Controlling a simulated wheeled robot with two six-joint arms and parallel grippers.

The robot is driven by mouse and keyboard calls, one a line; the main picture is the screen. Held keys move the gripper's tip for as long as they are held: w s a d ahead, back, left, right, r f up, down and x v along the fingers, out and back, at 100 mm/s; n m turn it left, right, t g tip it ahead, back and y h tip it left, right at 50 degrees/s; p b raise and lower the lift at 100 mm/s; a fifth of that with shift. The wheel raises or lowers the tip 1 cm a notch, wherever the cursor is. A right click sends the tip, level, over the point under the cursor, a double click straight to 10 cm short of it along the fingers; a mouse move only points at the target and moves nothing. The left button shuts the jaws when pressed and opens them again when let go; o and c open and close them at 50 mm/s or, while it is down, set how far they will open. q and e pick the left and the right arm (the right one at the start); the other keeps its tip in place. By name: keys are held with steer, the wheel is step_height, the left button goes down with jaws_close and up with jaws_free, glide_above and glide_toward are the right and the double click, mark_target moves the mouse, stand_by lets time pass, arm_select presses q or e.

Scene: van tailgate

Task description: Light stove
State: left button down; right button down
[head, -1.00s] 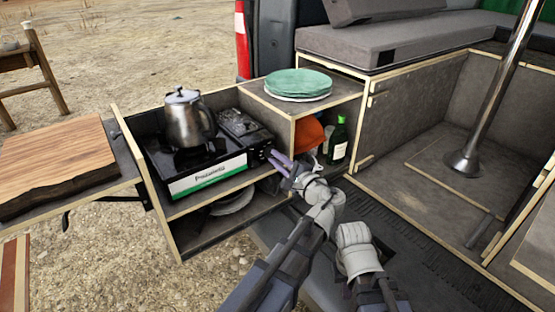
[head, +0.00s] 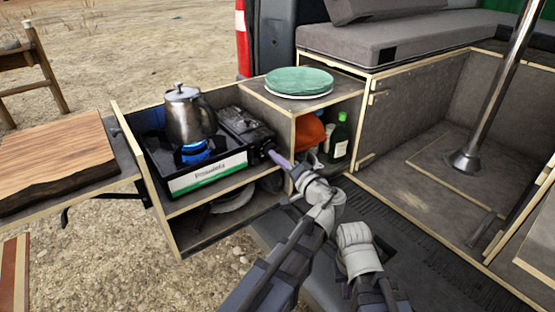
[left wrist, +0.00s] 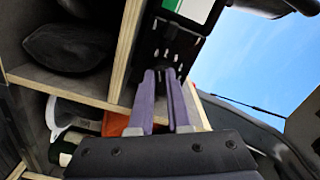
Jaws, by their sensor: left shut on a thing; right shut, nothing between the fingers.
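The black camping stove (head: 205,166) sits in the pull-out drawer, with a white and green label on its front. A steel kettle (head: 188,118) stands upright on its burner. A blue flame (head: 196,150) burns under the kettle. My left gripper (head: 274,155) is shut on the stove knob (head: 265,148) at the stove's right front end. The left wrist view shows its two purple fingers (left wrist: 167,78) against the stove's control panel (left wrist: 172,45); the knob is mostly hidden between them. My right gripper is not visible in the head view; only part of my right arm shows.
A stack of green plates (head: 299,81) rests on the cabinet top right of the stove. A green bottle (head: 339,138) and an orange item (head: 309,133) are in the compartment below. A wooden board (head: 55,162) lies on the left side shelf.

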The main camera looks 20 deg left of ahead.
arm_select(q)
steer(key=shift+f+n, duration=0.1)
steer(key=shift+n, duration=0.6)
steer(key=c, duration=0.9)
jaws_free()
steer(key=shift+o, duration=0.2)
